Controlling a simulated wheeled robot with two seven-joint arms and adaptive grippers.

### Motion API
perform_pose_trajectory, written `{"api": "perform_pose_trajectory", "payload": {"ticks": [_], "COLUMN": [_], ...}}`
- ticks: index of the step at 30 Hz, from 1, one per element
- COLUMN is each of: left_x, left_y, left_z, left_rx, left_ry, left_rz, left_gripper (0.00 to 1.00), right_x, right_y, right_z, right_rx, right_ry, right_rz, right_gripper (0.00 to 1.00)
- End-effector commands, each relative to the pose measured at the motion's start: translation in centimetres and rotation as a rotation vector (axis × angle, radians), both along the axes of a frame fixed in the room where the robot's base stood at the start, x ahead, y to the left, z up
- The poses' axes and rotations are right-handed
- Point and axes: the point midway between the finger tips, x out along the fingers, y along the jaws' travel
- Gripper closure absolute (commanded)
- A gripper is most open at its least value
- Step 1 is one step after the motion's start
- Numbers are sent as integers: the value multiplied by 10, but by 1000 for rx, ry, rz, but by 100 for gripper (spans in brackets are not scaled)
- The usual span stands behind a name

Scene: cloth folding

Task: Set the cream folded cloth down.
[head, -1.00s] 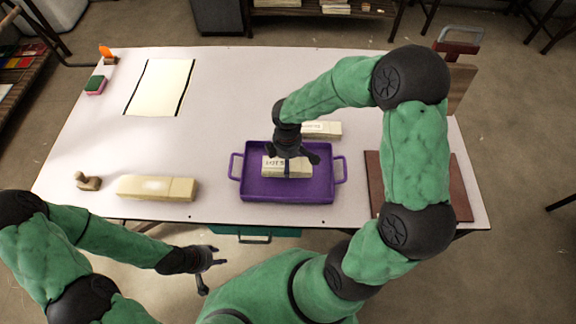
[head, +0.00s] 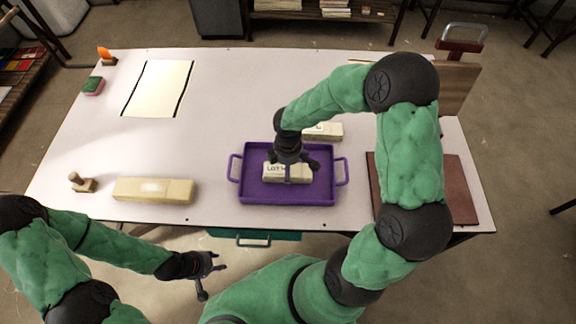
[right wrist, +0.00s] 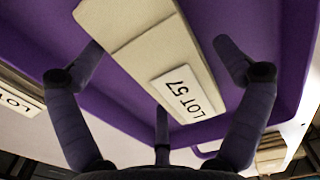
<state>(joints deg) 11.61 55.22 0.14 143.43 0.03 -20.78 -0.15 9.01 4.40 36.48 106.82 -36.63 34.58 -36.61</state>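A cream folded cloth (head: 288,178) with a LOT 57 label lies in the purple tray (head: 245,193). My right gripper (head: 297,163) is low over it, pointing down. In the right wrist view, the cloth (right wrist: 140,35) runs slantwise between the spread fingers of the right gripper (right wrist: 160,60). The right-hand finger is apart from the cloth; the left-hand finger is close to its edge, and I cannot tell if it touches. My left gripper (head: 211,279) is open and empty in front of the table's front edge.
Another labelled cream bundle (head: 322,131) lies just behind the tray, and a yellowish one (head: 153,191) to its left. A white sheet with black edges (head: 158,88) lies at the back left. A brown board (head: 458,190) is at the right.

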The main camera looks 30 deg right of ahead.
Motion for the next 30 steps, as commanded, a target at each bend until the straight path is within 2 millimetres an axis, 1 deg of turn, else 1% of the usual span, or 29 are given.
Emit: {"api": "perform_pose_trajectory", "payload": {"ticks": [8, 11, 14, 24, 30], "left_x": [0, 0, 0, 0, 0], "left_y": [0, 0, 0, 0, 0], "left_z": [1, 4, 11, 42, 52], "left_rx": [0, 0, 0, 0, 0], "left_ry": [0, 0, 0, 0, 0], "left_rz": [0, 0, 0, 0, 0], "left_gripper": [60, 60, 60, 60, 60], "right_x": [0, 0, 0, 1, 0], "right_y": [0, 0, 0, 0, 0], "right_z": [1, 6, 19, 88, 114], "right_rx": [0, 0, -1, -1, -1], "right_ry": [0, 0, -2, -4, -1], "right_rz": [0, 0, 0, 1, 0], "right_gripper": [0, 0, 0, 0, 0]}}
